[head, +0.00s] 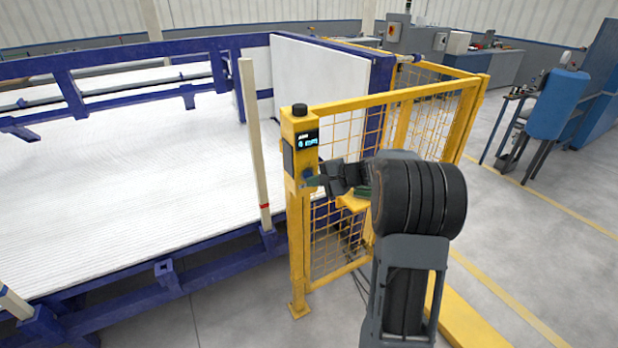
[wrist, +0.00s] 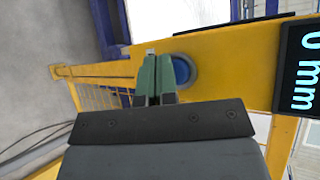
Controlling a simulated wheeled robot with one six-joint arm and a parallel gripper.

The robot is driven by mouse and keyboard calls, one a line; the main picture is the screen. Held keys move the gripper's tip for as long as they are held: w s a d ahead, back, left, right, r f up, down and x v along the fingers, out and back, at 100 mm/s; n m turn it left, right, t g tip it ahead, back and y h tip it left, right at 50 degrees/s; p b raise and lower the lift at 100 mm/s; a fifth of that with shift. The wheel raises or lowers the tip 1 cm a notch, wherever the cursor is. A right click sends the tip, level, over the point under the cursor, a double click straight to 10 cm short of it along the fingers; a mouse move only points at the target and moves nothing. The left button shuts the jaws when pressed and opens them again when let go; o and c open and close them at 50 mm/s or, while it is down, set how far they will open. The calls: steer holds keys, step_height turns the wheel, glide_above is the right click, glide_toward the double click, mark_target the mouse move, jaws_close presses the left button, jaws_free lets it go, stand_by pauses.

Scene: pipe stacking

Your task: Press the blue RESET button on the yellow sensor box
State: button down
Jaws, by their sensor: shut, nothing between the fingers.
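The yellow sensor box (head: 297,128) sits on top of the yellow fence post, with a black display showing cyan text. In the wrist view the yellow box face (wrist: 228,58) fills the right, and the display (wrist: 302,68) reads 0 mm. The round blue button (wrist: 184,68) sits in a grey ring, just right of my fingertips and partly hidden by the right finger. My gripper (head: 312,182) is at the box's front face in the head view, low near the button. Its green fingers (wrist: 153,58) are together with nothing between them. I cannot tell whether they touch the box.
A yellow mesh fence (head: 390,100) runs right and back from the post. A white ribbed pipe stack (head: 110,180) in a blue frame (head: 170,278) fills the left. A cream upright stake (head: 254,150) stands left of the box.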

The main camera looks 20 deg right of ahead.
steer(key=shift+w, duration=0.35)
stand_by(0.7)
steer(key=shift+s, duration=0.15)
stand_by(0.3)
steer(key=shift+s+b, duration=0.55)
steer(key=shift+s, duration=0.1)
steer(key=shift+s+d+b, duration=0.2)
steer(key=shift+s+b, duration=0.3)
steer(key=shift+s, duration=0.75)
steer(key=shift+s+d+b, duration=0.15)
steer(key=shift+s+b, duration=0.3)
steer(key=shift+s, duration=0.8)
